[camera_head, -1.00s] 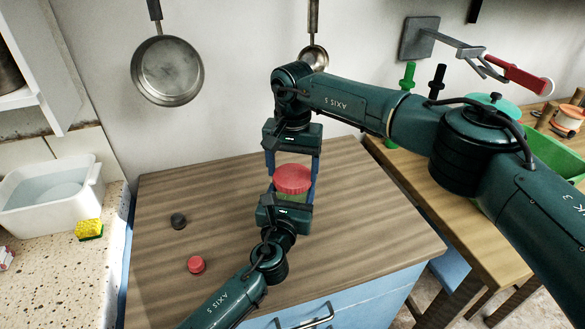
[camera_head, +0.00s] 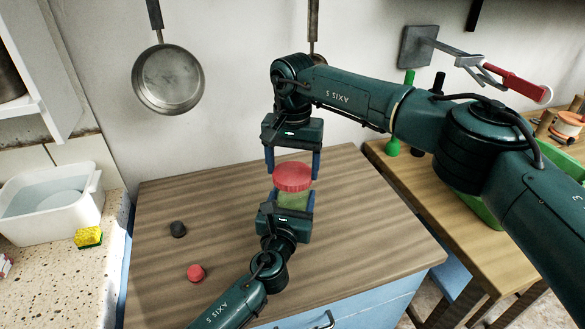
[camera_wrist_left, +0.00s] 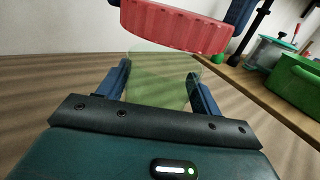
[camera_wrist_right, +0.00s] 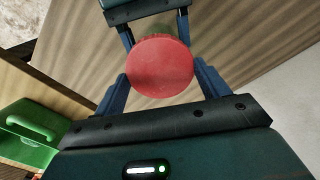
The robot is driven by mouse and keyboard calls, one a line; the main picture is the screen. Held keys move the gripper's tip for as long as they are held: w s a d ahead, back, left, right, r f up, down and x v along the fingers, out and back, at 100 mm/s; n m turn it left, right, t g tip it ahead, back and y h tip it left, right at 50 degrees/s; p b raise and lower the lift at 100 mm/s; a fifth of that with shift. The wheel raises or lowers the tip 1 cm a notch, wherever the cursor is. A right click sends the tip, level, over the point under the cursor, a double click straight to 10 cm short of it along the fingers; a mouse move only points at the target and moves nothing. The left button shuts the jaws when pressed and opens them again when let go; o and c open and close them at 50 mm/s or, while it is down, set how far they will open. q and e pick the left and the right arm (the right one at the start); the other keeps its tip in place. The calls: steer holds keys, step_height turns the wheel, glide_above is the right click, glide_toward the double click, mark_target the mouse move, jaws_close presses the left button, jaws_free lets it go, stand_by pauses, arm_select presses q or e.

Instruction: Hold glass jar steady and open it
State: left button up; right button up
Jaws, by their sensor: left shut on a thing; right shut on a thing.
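The glass jar (camera_head: 293,201) is greenish and see-through, and stands upright over the wooden counter. My left gripper (camera_head: 286,208) is shut on its glass body from the near side; its fingers flank the glass in the left wrist view (camera_wrist_left: 160,85). The round red lid (camera_head: 292,177) sits directly above the glass. Whether a small gap parts them I cannot tell. My right gripper (camera_head: 292,165) is shut on the lid, with a finger at either side of it in the right wrist view (camera_wrist_right: 160,75).
A small red round piece (camera_head: 196,273) and a dark one (camera_head: 178,229) lie on the wooden counter (camera_head: 160,260). A white basin (camera_head: 45,210) and yellow sponge (camera_head: 88,237) are at left. A pan (camera_head: 168,79) hangs behind. The counter left of the jar is mostly clear.

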step_height(320, 180, up, 3)
steer(key=shift+f, duration=0.1)
arm_select(q)
steer(key=o, duration=2)
steer(key=shift+c, duration=0.2)
steer(key=shift+s, duration=0.15)
